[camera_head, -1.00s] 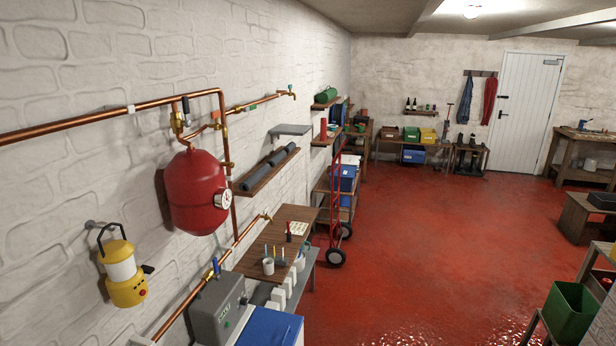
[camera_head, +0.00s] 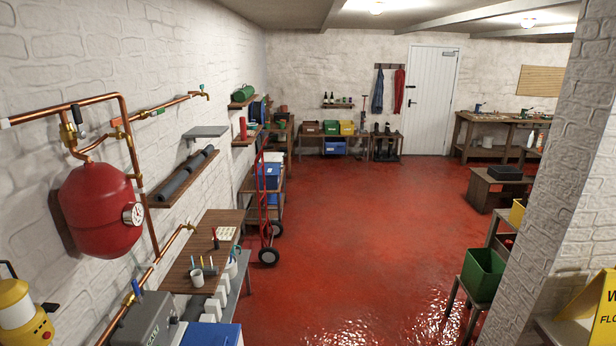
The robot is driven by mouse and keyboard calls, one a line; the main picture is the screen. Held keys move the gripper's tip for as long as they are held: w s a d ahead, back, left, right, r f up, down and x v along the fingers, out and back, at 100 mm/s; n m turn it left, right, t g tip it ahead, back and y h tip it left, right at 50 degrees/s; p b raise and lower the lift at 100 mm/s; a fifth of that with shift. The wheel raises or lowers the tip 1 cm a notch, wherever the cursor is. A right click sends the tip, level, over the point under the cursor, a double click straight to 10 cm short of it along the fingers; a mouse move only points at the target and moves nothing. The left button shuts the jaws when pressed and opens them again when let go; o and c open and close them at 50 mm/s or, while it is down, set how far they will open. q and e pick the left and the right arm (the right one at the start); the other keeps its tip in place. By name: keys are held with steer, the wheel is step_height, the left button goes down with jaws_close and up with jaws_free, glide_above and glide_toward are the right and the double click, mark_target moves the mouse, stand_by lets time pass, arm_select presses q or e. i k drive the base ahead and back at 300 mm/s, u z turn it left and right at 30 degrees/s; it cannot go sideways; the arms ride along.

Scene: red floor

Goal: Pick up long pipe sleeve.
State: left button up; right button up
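Dark grey tubes, which look like pipe sleeves (camera_head: 187,174), lie along a narrow wooden wall shelf (camera_head: 160,201) on the left wall. They are in line with the shelf; at this distance I cannot tell clearly how many there are or which is the long one. Neither of my grippers shows in the head view.
Below the shelf stands a wooden table (camera_head: 203,254) with a mug (camera_head: 197,277) and small tools. A red hand truck (camera_head: 265,215) stands beyond it. A red tank (camera_head: 101,211) and copper pipes hang nearer. The red floor (camera_head: 350,240) in the middle is clear.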

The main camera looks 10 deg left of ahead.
mark_target(171, 187)
steer(key=u, duration=0.05)
steer(key=i, duration=4)
steer(key=u, duration=2.7)
